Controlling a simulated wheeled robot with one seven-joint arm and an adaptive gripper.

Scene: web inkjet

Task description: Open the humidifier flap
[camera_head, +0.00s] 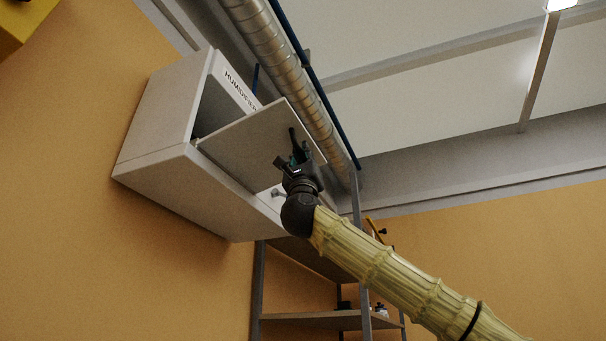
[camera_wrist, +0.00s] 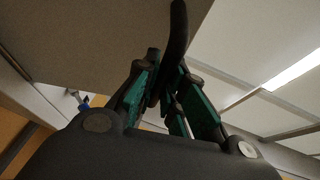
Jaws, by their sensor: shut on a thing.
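The humidifier (camera_head: 150,137) is a light grey wall-mounted box with "HUMIDIFIER" lettering, high on the orange wall. Its flat grey flap (camera_head: 245,143) stands swung out from the front, with a dark gap behind it on the left. My gripper (camera_head: 299,154) is at the flap's right part, shut on the dark handle (camera_head: 293,136). In the wrist view the flap (camera_wrist: 90,40) fills the upper left, and the black handle (camera_wrist: 179,32) runs down between the green-padded fingers of my gripper (camera_wrist: 167,92). The handle's lower end is hidden by the fingers.
A silver ribbed duct (camera_head: 275,50) and a thin blue pipe run close by, up to the right of the humidifier. A metal shelf rack (camera_head: 330,320) with small items stands below it. The space to the right under the ceiling is open.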

